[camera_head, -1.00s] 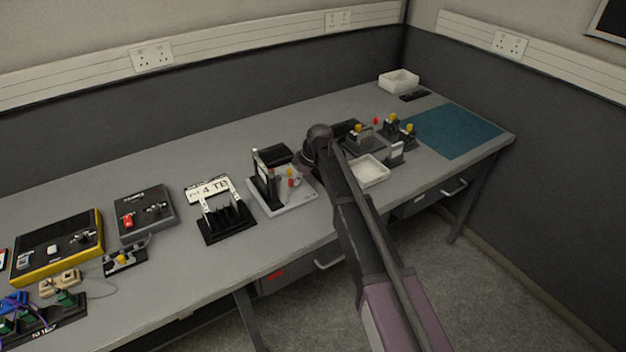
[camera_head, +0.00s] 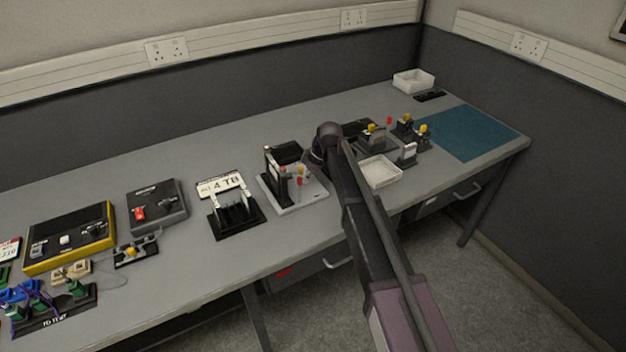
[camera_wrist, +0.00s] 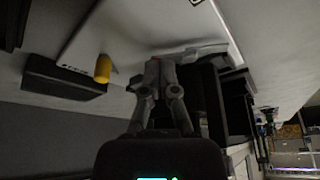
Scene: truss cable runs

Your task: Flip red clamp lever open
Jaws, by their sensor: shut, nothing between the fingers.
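A small fixture with a light grey base plate (camera_head: 302,200) and black uprights stands on the bench in the head view. A small red part (camera_head: 299,181), which looks like the clamp lever, stands upright on it; its exact pose is too small to tell. My gripper (camera_wrist: 160,72) is shut and empty in the wrist view. Its fingertips are close to a grey, arm-like part (camera_wrist: 190,54) at the plate's edge; I cannot tell whether they touch. A yellow cylinder (camera_wrist: 103,68) is left of the fingers. The red part is not clear in the wrist view.
A black stand labelled 4 TB (camera_head: 235,214) is left of the fixture. A white tray (camera_head: 380,172) and several yellow-topped blocks (camera_head: 375,137) are right of my arm. A teal mat (camera_head: 468,134) lies at the bench's right end. Bare bench lies behind the fixture.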

